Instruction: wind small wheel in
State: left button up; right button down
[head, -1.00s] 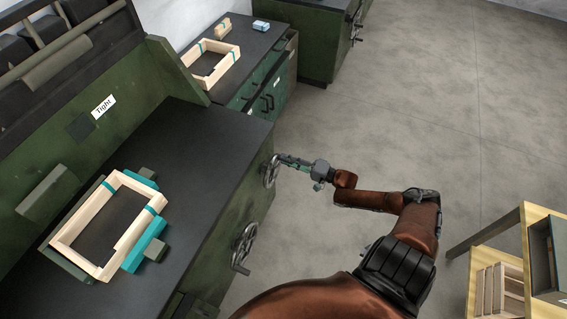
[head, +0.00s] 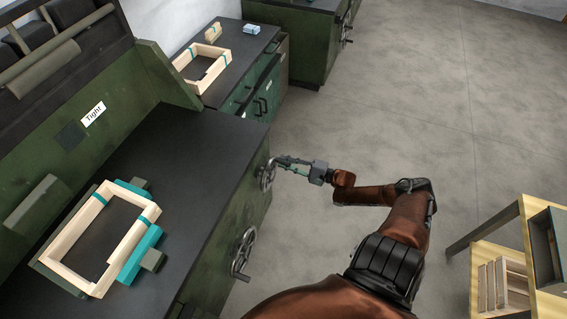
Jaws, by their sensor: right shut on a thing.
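The small wheel (head: 266,176) is a grey metal handwheel on the right side of the green machine, the farther of two wheels there. My right gripper (head: 281,163) is at this wheel's upper right rim, its fingers shut on the wheel's handle; the handle itself is mostly hidden by the fingers. A larger handwheel (head: 243,254) sits nearer on the same side, untouched. A wooden crate frame (head: 68,234) with teal corners lies on the dark machine top (head: 190,185), between green and teal clamp blocks (head: 139,256). My left gripper is out of view.
A second bench (head: 232,62) with another wooden frame (head: 217,71) stands at the back. A label reading "Tight" (head: 93,114) is on the machine's back panel. A wooden rack (head: 507,240) with slatted crates stands at right. The floor (head: 400,110) between is clear.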

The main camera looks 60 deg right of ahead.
jog(key=shift+f, duration=0.1)
jog(key=c, duration=1.8)
grip_release()
jog(key=shift+o, duration=0.2)
jog(key=shift+s, duration=0.1)
jog(key=v, duration=1.2)
